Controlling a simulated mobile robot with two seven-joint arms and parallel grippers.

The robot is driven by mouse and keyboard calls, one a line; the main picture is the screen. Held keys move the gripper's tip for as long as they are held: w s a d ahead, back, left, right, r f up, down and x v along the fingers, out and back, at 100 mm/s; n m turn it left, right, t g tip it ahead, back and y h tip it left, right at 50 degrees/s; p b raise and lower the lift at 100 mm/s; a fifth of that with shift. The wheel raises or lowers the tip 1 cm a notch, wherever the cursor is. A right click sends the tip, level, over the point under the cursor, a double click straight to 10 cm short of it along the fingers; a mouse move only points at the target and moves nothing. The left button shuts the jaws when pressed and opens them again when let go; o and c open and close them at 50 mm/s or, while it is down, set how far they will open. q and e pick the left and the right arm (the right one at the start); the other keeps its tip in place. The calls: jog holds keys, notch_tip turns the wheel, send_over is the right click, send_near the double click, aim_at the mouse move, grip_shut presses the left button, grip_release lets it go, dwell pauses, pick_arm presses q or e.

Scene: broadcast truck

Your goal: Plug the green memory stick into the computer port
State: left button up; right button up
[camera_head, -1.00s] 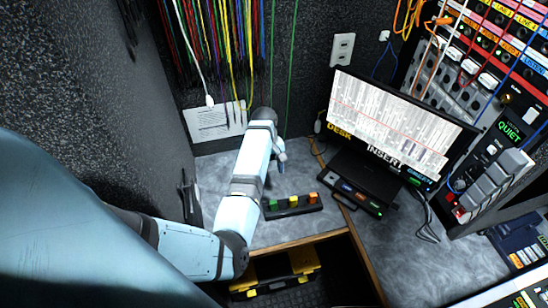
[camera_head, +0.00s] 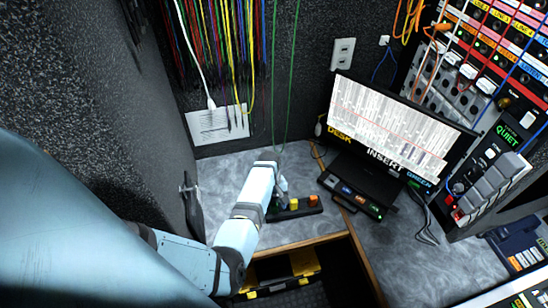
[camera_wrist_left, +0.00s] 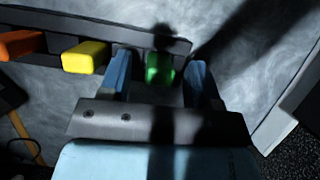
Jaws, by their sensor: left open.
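The green memory stick (camera_wrist_left: 159,68) stands in a dark holder (camera_head: 309,211), at the end beside a yellow and an orange stick. My left gripper (camera_head: 280,191) is over the green end of the holder. In the left wrist view the open gripper (camera_wrist_left: 161,77) has one blue finger on each side of the green stick; I cannot tell whether they touch it. In the head view my arm mostly hides the green stick. The computer's black port box (camera_head: 356,194), with several small coloured labels, sits in front of the monitor (camera_head: 391,127). My right gripper is not in view.
The yellow stick (camera_head: 294,204) and orange stick (camera_head: 313,200) stand close to the gripper. A wooden desk edge (camera_head: 300,243) runs in front. Green cables (camera_head: 285,80) hang behind.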

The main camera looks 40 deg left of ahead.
pick_arm(q)
jog(key=shift+d+f, duration=0.1)
jog(key=shift+f, duration=0.3)
jog(key=c, duration=1)
jog(key=shift+r, duration=0.1)
